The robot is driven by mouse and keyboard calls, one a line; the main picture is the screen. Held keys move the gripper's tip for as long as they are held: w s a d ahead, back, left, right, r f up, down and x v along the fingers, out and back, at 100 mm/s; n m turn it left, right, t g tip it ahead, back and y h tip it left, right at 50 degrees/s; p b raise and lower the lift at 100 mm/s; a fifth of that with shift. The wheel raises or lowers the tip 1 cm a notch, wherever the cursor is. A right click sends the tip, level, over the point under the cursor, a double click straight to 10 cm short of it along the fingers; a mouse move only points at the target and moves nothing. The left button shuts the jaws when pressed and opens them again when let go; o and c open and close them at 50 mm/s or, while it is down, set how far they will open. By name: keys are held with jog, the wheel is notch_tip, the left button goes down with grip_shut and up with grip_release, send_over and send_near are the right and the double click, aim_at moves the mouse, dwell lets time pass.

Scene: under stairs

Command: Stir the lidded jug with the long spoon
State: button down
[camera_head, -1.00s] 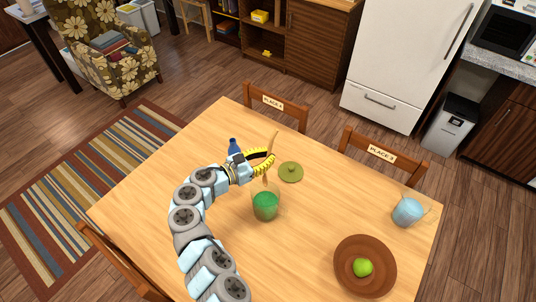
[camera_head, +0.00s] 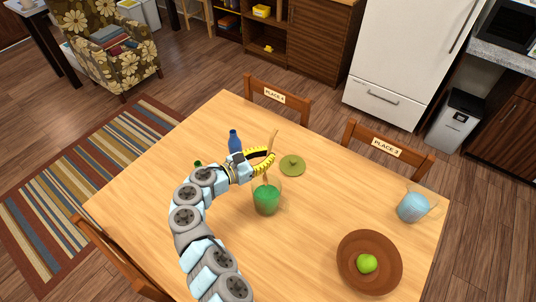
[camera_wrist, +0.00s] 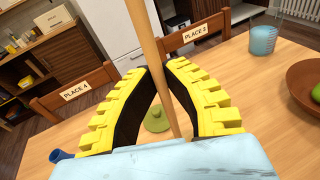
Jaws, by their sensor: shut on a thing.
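The long wooden spoon (camera_head: 274,139) stands nearly upright in my gripper (camera_head: 271,157). Its handle (camera_wrist: 157,60) passes between the two yellow-and-black fingers in the wrist view, and my gripper is shut on it. The clear jug with green contents (camera_head: 267,201) stands on the table just below my gripper. The spoon's lower part reaches down into the jug's mouth; its tip is hidden. The round olive-green lid (camera_head: 292,166) lies on the table behind and right of the jug, and also shows in the wrist view (camera_wrist: 157,121).
A small green thing (camera_head: 198,164) is mostly hidden by my arm. A brown bowl (camera_head: 346,268) with a green fruit and a light-blue jug (camera_head: 412,208) stand at the right. The table's middle right is clear.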

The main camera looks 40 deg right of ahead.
notch_tip(320, 180, down, 16)
jog(key=a+b, duration=0.2)
jog(key=b, duration=0.9)
jog(key=shift+w+a+f+b, duration=0.15)
jog(key=shift+w+f+b, duration=0.1)
jog(key=shift+w+b, duration=0.15)
dwell(0.9)
jog(key=shift+s, duration=0.1)
dwell(0.6)
